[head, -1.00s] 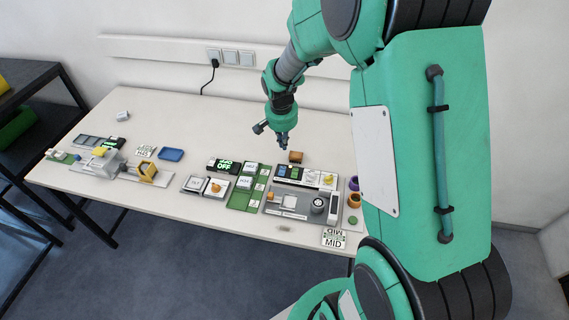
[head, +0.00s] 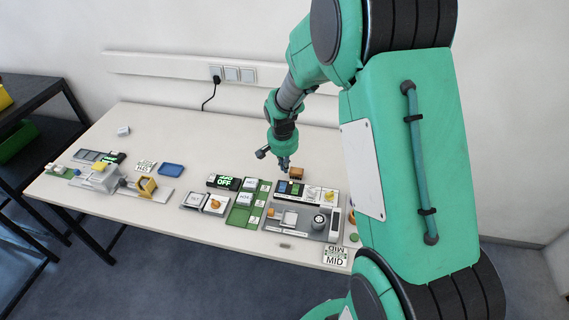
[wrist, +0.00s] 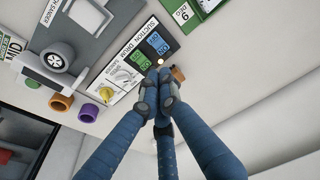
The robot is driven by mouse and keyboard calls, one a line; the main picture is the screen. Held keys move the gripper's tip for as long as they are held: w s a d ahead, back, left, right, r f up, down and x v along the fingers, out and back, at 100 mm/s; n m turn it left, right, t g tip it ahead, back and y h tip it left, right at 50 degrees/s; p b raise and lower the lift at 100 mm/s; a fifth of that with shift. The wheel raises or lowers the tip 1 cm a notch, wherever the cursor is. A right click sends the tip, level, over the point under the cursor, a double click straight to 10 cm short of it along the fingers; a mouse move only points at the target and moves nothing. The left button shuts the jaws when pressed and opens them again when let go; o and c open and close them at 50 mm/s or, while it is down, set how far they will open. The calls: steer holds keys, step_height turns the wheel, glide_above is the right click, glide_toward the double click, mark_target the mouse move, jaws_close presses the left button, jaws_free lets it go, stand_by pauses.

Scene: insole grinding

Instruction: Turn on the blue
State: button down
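A white-and-black control panel (head: 318,195) labelled "SUCTION DRUM" lies at the back of the grey sander station. It also shows in the wrist view (wrist: 128,72). The panel has a blue switch (wrist: 157,42) beside a green switch (wrist: 141,61) in its black section. The blue switch also shows in the head view (head: 283,187). My gripper (head: 283,167) hangs just above and behind these switches. In the wrist view its fingertips (wrist: 158,76) are together, with nothing seen between them, close to the switches. I cannot tell whether they touch the panel.
A brown block (head: 297,173) stands just behind the panel, close to the fingers. A yellow knob (wrist: 123,75) is on the same panel. The back of the table is mostly clear.

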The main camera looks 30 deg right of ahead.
mark_target(286, 184)
steer(key=f, duration=0.3)
steer(key=f+b, duration=0.1)
steer(key=f, duration=0.2)
steer(key=w+d+f+b, duration=0.1)
steer(key=f, duration=0.2)
steer(key=shift+w+d+f, duration=0.1)
steer(key=shift+f, duration=0.1)
steer(key=shift+d+p, duration=0.1)
steer(key=shift+p, duration=0.4)
steer(key=shift+w+d+f+g+y+p, duration=0.15)
steer(key=shift+w+f+g+y+p, duration=0.2)
steer(key=shift+p, duration=0.7)
steer(key=shift+s+f, duration=0.15)
steer(key=shift+s, duration=0.1)
